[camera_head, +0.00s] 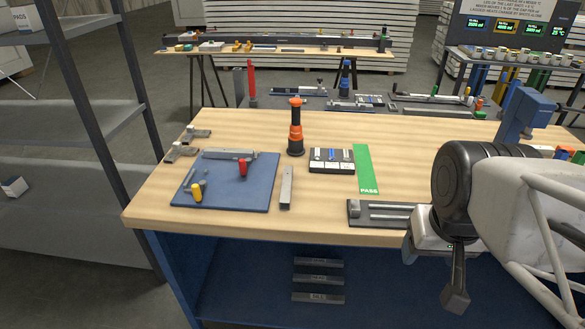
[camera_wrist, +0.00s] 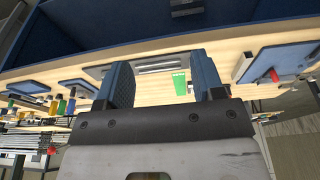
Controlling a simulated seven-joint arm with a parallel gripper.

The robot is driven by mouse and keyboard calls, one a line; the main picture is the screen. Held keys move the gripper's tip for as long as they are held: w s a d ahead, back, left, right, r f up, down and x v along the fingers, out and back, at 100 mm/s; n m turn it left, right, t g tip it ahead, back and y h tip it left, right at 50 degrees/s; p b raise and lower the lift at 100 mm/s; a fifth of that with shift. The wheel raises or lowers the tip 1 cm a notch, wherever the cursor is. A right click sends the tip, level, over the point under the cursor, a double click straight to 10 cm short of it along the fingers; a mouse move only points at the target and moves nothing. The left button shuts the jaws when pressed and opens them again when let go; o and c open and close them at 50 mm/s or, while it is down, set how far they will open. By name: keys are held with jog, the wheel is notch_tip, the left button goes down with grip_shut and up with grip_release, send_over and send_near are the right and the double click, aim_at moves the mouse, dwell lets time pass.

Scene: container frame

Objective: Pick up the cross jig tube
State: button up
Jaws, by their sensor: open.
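A blue jig plate (camera_head: 222,195) lies on the left of the bench, with a red-handled clamp (camera_head: 243,168) and a yellow-handled clamp (camera_head: 196,189). A grey tube (camera_head: 228,154) lies along its far side. A second grey square tube (camera_head: 286,188) lies on the wood just right of the plate. I cannot tell which of these is the cross jig tube. The plate also shows at the right of the wrist view (camera_wrist: 290,55), with the square tube (camera_wrist: 243,66) beside it. My gripper (camera_wrist: 162,82) is open and empty, right of and apart from both tubes.
An orange and black cylinder (camera_head: 295,130), a dark tray (camera_head: 332,160) and a green PASS strip (camera_head: 366,170) stand mid-bench. A grey rail fixture (camera_head: 380,214) lies at the front edge near my arm. A blue vise-like device (camera_head: 524,115) stands behind my arm.

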jog(key=t, duration=0.2)
send_over(287, 177)
jog(key=s, duration=0.3)
jog(key=shift+n, duration=0.3)
jog(key=f, duration=1.3)
jog(key=shift+d+f, duration=0.1)
jog(key=shift+d, duration=0.15)
jog(key=shift+w+a+f, duration=0.15)
jog(key=shift+f, duration=0.1)
jog(key=shift+x, duration=1.2)
